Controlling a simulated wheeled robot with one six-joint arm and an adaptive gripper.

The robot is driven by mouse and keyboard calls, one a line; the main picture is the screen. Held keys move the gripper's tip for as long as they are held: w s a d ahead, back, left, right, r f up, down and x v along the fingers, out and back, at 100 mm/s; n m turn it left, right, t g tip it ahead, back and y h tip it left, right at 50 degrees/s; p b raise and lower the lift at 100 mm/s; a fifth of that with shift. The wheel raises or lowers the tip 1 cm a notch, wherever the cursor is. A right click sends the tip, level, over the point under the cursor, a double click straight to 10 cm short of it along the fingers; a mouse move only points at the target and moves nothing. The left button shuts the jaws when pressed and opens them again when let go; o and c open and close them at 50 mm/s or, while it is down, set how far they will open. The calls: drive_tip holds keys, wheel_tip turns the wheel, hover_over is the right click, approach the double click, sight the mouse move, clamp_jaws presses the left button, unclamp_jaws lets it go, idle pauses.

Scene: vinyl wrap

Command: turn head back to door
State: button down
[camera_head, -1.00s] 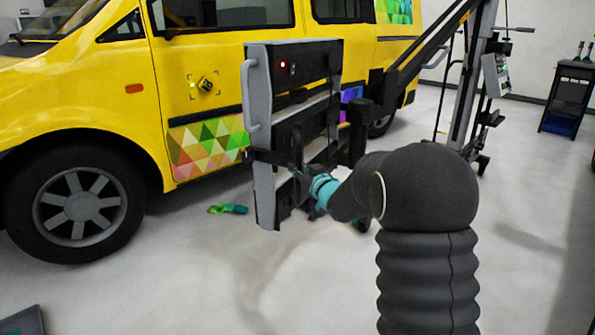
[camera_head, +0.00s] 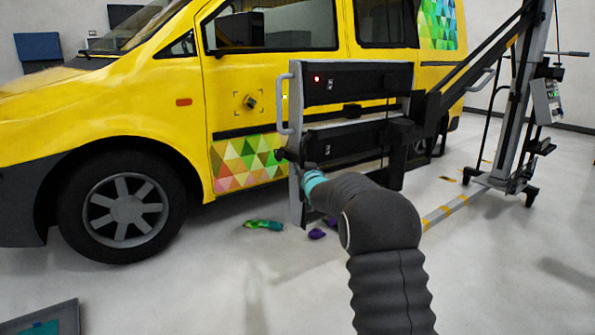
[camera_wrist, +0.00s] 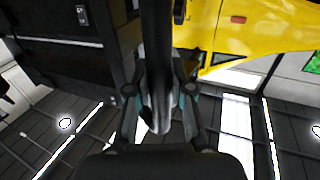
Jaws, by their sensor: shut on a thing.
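The lamp head (camera_head: 360,85) is a black two-panel unit with grey end frames, on the arm of a wheeled stand (camera_head: 512,140). Its side with a red light and switch faces me. It stands in front of the yellow van's door (camera_head: 275,80), overlapping the door's right part. My gripper (camera_head: 302,178) is at the head's lower left edge, mostly hidden behind my own wrist. In the wrist view my gripper (camera_wrist: 160,110) is shut on the head's grey handle bar (camera_wrist: 158,122), between its two fingers. The door carries a colourful triangle wrap (camera_head: 245,163).
Green and purple wrap scraps (camera_head: 263,225) lie on the floor below the door. A dark tray-like object (camera_head: 45,320) is at the lower left. The floor between me and the van's front wheel (camera_head: 122,213) is clear.

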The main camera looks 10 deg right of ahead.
drive_tip(key=c, duration=1)
unclamp_jaws()
drive_tip(key=s, duration=0.8)
drive_tip(key=s+d, duration=0.1)
drive_tip(key=s, duration=0.3)
